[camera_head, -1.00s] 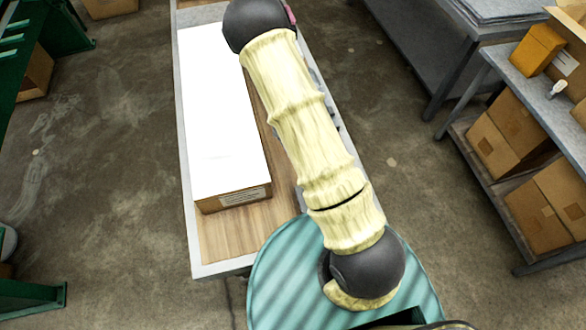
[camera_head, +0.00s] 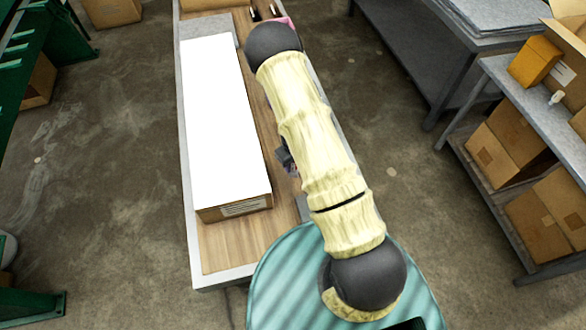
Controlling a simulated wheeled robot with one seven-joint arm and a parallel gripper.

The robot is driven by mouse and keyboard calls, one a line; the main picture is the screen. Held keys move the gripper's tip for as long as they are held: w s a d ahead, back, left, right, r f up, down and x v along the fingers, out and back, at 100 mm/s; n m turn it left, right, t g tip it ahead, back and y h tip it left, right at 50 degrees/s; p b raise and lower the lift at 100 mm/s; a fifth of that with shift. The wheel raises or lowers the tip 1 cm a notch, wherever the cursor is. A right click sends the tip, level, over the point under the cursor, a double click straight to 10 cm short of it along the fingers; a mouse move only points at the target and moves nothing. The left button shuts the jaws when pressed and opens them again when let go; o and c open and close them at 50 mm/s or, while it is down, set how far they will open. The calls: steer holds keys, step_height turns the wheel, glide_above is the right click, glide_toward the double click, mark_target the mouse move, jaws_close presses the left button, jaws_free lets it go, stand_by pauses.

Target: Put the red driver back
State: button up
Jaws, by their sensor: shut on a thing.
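I cannot make out the red driver in this view. My gripper cannot be made out either; my cream-coloured arm with dark joints reaches up the picture over the right side of the workbench (camera_head: 228,252) and hides much of it. A small dark grey thing (camera_head: 285,158) shows at the left edge of my arm, partly hidden, and I cannot tell what it is. Small dark items (camera_head: 255,13) show near the far end of the bench, beside a bit of pink at my arm's upper joint.
A long box with a bright white top (camera_head: 222,120) fills the bench's left side. Bare wood shows in front of it. A grey shelf with cartons (camera_head: 536,95) stands at right, a grey table (camera_head: 420,60) behind it, green metal frames (camera_head: 35,60) at left. Concrete floor lies between.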

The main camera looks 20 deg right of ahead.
steer(key=shift+f+p, duration=0.4)
steer(key=shift+f, duration=1.55)
steer(key=shift+f, duration=0.1)
steer(key=o, duration=1)
steer(key=shift+c, duration=0.2)
step_height(320, 180, up, 12)
steer(key=shift+r+b, duration=0.15)
steer(key=shift+b, duration=0.5)
